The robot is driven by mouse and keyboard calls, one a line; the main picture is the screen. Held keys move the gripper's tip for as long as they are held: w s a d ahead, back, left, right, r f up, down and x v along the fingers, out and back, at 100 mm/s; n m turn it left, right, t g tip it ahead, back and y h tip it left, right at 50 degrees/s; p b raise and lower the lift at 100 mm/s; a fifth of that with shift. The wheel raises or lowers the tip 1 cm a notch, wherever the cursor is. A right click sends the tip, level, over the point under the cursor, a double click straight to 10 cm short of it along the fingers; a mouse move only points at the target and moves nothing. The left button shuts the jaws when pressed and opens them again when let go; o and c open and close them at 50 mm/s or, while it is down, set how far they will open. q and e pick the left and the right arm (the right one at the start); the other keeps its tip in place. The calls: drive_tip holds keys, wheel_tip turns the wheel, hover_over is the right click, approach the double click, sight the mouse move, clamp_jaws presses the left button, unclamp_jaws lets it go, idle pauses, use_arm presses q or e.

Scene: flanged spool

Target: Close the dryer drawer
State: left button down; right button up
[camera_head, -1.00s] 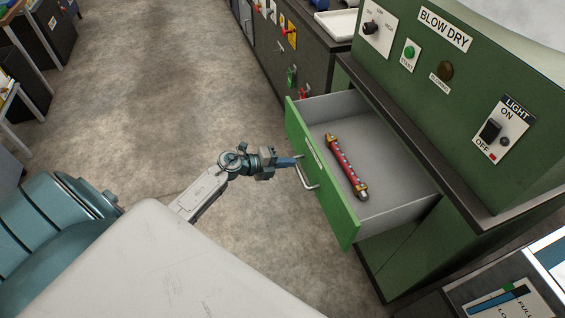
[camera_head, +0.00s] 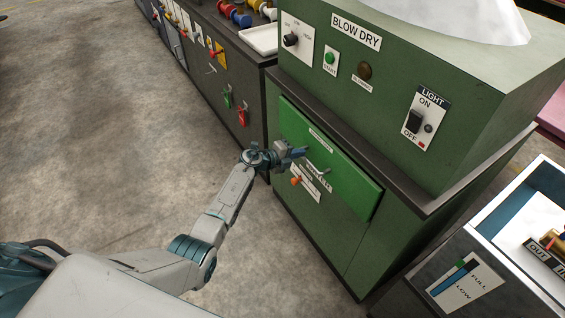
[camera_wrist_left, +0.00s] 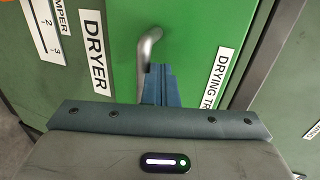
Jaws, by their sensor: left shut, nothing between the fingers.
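The dryer drawer's bright green front (camera_head: 350,172) sits against the dark green cabinet in the head view. No drawer interior shows, and the front looks flush or nearly so. The metal handle (camera_head: 322,171) is on that front. My left gripper (camera_head: 303,152) is shut and empty, with its fingertips at the drawer front beside the handle. In the left wrist view, the blue fingers (camera_wrist_left: 160,85) are pressed together next to the curved handle (camera_wrist_left: 146,48), and the drawer front (camera_wrist_left: 195,30) fills the area behind. Whether they touch is unclear. My right gripper is not in view.
The BLOW DRY control panel (camera_head: 365,65) with knob, button and switch stands above the drawer. A dark cabinet row (camera_head: 215,60) runs to the back left. A unit with a white-edged tray (camera_head: 535,205) is at the lower right. Floor at left is clear.

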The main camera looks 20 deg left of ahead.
sight(313, 147)
use_arm(q)
drive_tip(key=x, duration=0.3)
drive_tip(key=shift+w+d+r+b, duration=0.2)
drive_tip(key=shift+d+r+b, duration=0.05)
drive_tip(key=shift+b, duration=0.05)
drive_tip(key=shift+w+d+r, duration=0.1)
drive_tip(key=shift+r, duration=0.25)
drive_tip(key=shift+r, duration=0.1)
